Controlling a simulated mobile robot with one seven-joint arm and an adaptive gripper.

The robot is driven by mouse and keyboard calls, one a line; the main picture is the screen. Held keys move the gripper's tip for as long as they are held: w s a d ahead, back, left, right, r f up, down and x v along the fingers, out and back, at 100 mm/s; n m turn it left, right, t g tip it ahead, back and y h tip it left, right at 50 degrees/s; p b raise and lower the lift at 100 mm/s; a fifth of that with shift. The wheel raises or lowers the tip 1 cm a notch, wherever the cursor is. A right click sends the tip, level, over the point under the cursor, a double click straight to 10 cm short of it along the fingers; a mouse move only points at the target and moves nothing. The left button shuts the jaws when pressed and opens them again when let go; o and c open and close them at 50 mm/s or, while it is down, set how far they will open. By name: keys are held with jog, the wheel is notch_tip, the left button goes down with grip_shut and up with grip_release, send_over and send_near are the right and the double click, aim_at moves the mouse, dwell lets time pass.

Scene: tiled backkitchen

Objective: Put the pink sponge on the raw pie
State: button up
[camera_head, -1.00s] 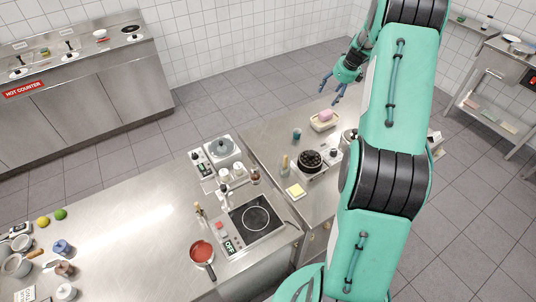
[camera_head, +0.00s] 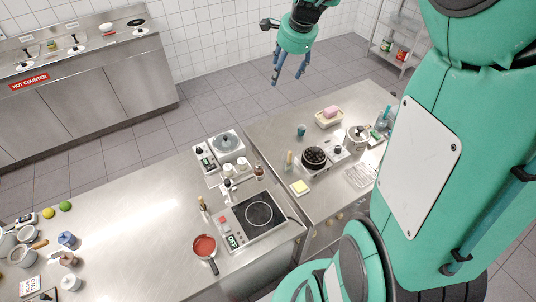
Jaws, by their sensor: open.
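The pink sponge (camera_head: 331,112) lies in a pale tan dish (camera_head: 322,123) near the far end of the right-hand steel counter. A round thing with a dark, bumpy top (camera_head: 314,154) sits on a white appliance nearer to me on that counter. I cannot tell whether it is the raw pie, and nothing else in view is clearly a pie. My gripper (camera_head: 287,76) is open and empty, fingers pointing down. In the picture it is above and left of the sponge, seen against the floor beyond the counter, apart from everything.
A small teal cup (camera_head: 301,130) stands left of the dish, and a metal pot (camera_head: 356,138) right of it. The left counter holds an induction hob (camera_head: 257,214) and a red pan (camera_head: 205,246). My arm hides the right side.

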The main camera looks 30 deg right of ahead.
jog(key=s+a+r+n, duration=0.3)
jog(key=s+a+n, duration=0.2)
jog(key=s+a, duration=0.25)
jog(key=s+a+r+n, duration=0.2)
jog(key=s+a+n, duration=0.2)
jog(key=s+a, duration=0.35)
jog(key=s+a+f+n, duration=0.1)
jog(key=s+a+n, duration=0.3)
jog(key=s, duration=0.3)
jog(key=s+a+f+n+t, duration=0.1)
jog(key=s+a+n, duration=0.3)
jog(key=s, duration=0.3)
jog(key=shift+s+f+n, duration=0.25)
jog(key=shift+f+n, duration=0.15)
jog(key=shift+n, duration=0.3)
notch_tip(320, 180, down, 10)
jog(key=b, duration=1)
